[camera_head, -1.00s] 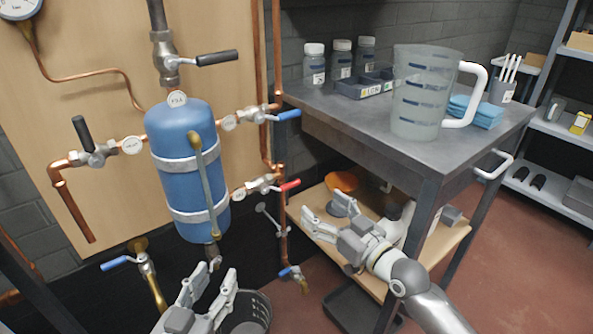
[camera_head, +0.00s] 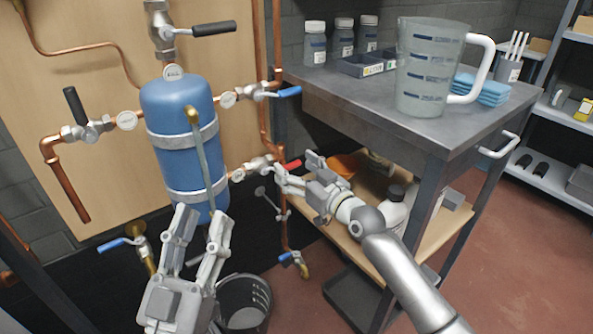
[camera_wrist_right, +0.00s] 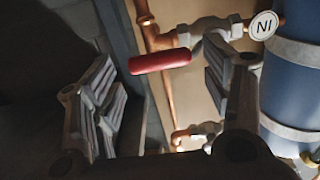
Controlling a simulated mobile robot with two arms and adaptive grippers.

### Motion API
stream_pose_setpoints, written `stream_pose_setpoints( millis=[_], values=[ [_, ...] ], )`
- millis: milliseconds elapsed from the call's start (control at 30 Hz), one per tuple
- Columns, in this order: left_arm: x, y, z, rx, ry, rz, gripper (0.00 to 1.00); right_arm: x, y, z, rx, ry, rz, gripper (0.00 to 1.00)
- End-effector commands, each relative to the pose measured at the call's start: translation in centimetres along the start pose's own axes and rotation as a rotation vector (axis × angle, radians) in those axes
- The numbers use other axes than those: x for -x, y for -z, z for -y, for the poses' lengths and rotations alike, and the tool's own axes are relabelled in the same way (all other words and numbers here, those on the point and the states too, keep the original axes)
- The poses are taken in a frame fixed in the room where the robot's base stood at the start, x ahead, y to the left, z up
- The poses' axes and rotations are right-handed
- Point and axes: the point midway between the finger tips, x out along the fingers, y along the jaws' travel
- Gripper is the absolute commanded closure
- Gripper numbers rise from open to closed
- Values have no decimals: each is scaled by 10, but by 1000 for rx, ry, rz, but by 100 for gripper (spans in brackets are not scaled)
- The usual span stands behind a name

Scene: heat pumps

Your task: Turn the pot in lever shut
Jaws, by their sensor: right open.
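The pot is a blue tank (camera_head: 168,115) with steel bands on the wooden panel. At its lower right a valve (camera_head: 258,168) has a red lever (camera_head: 293,165) pointing right. In the right wrist view the red lever (camera_wrist_right: 160,61) lies across the gap between my fingers, near a round tag (camera_wrist_right: 263,25) reading IN upside down. My right gripper (camera_head: 299,172) is open at the lever; contact cannot be told. It also shows in the wrist view (camera_wrist_right: 165,80).
Blue levers sit at the upper right (camera_head: 290,92) and lower left (camera_head: 112,245). A black lever (camera_head: 213,29) is above the tank. A dark bucket (camera_head: 245,300) is below.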

Motion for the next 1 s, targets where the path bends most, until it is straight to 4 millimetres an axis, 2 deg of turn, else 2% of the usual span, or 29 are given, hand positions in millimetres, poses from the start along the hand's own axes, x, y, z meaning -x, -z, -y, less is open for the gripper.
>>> stream_pose_setpoints(
  millis=[333,767,1000],
  values=[
    [0,3,0,1,-1,-16,60,-2,0,0,0,0,0,30],
    [0,2,0,1,-1,-14,60,-2,2,-3,2,-5,-3,85],
    [0,2,0,1,-1,-8,60,-2,2,-5,-20,-8,-5,85]
  ],
)
